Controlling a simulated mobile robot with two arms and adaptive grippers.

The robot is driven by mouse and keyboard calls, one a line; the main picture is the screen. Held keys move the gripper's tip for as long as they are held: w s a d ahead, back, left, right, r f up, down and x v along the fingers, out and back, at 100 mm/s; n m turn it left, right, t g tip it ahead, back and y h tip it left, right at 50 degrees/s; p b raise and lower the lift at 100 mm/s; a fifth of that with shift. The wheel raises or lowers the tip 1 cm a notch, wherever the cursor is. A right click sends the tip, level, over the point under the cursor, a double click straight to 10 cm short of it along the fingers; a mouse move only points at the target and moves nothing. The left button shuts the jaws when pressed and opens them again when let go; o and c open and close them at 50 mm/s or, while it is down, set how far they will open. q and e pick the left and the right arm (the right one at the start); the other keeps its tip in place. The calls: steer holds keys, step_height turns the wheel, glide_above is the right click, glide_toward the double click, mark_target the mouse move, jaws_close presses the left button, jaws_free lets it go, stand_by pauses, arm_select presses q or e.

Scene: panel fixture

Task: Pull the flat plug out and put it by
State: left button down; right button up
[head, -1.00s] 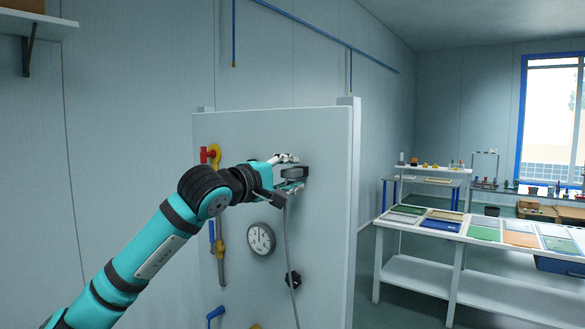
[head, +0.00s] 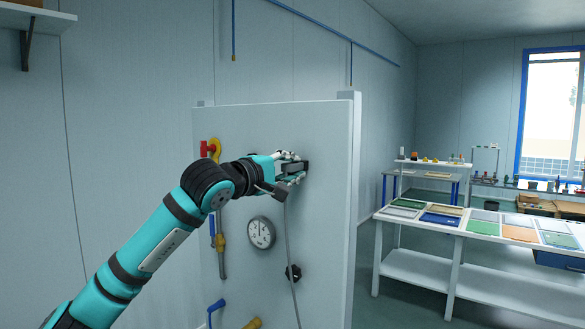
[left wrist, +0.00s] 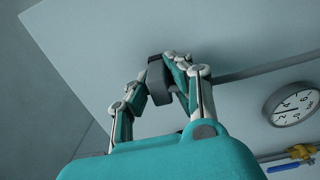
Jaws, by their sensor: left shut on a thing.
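The flat plug (head: 293,168) is a dark grey block at the upper right part of the upright panel (head: 325,215). A grey cable (head: 289,235) hangs down from it. My left gripper (head: 291,167) is shut on the plug, with fingers above and below it. The left wrist view also shows the plug (left wrist: 158,80) between the finger pairs, close against the panel. A dark socket edge shows just right of the plug in the head view. I cannot tell how deep the plug sits in it. My right gripper is not in view.
The panel also carries a round gauge (head: 261,233), a black knob (head: 293,272), a red valve handle (head: 207,149) and yellow fittings. A white table (head: 456,228) with several coloured trays stands to the right, apart from the panel. A shelf (head: 38,17) is at upper left.

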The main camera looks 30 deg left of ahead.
arm_select(q)
steer(key=c, duration=1.9)
jaws_free()
jaws_close()
steer(key=shift+f, duration=0.15)
steer(key=shift+s, duration=0.55)
steer(key=shift+b, duration=0.35)
steer(key=shift+s, duration=0.15)
steer(key=shift+s, duration=0.1)
steer(key=shift+s+a, duration=0.1)
steer(key=shift+s, duration=0.25)
